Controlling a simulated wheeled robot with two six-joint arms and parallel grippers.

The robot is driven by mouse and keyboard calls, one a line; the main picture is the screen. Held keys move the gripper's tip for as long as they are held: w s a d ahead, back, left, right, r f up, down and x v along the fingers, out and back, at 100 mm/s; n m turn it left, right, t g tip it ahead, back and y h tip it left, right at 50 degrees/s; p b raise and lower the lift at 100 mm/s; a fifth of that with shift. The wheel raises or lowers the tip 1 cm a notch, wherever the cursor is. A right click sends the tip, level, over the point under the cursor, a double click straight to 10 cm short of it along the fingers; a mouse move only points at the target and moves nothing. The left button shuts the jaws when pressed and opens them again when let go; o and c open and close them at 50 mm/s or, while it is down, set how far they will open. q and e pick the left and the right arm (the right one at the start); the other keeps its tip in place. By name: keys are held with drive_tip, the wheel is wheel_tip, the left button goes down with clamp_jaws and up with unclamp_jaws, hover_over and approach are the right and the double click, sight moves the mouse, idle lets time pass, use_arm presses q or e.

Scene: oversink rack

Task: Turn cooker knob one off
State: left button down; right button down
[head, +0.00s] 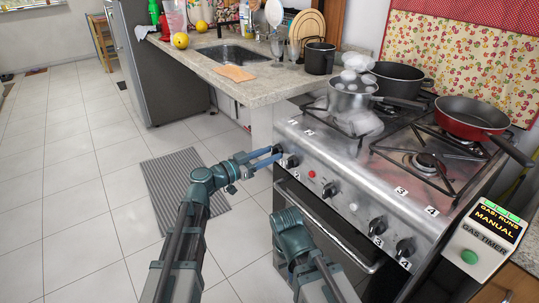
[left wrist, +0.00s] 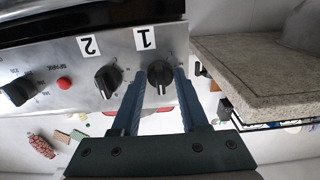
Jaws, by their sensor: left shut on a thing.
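Cooker knob one (left wrist: 160,75) is a black knob on the steel front panel (left wrist: 75,72), beside a label "1" (left wrist: 145,38). It also shows in the head view (head: 279,149), at the left end of the panel. My left gripper (head: 277,154) reaches it from the left. In the left wrist view its blue fingers (left wrist: 160,83) are shut on the knob, one on each side. The knob's exact angle is hard to read. My right gripper (head: 287,214) is low in front of the oven door; its fingers cannot be made out.
Knob two (left wrist: 108,80) is close beside my left fingers. A steaming steel pot (head: 350,101), a black pot (head: 397,78) and a red pan (head: 470,114) stand on the cooker. The gas timer (head: 485,240) reads "GAS: RUNS MANUAL". A stone counter (head: 255,92) borders the left.

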use_arm(q)
drive_tip(key=shift+f, duration=0.1)
drive_tip(key=shift+c, duration=2.2)
unclamp_jaws()
drive_tip(key=v, duration=1.4)
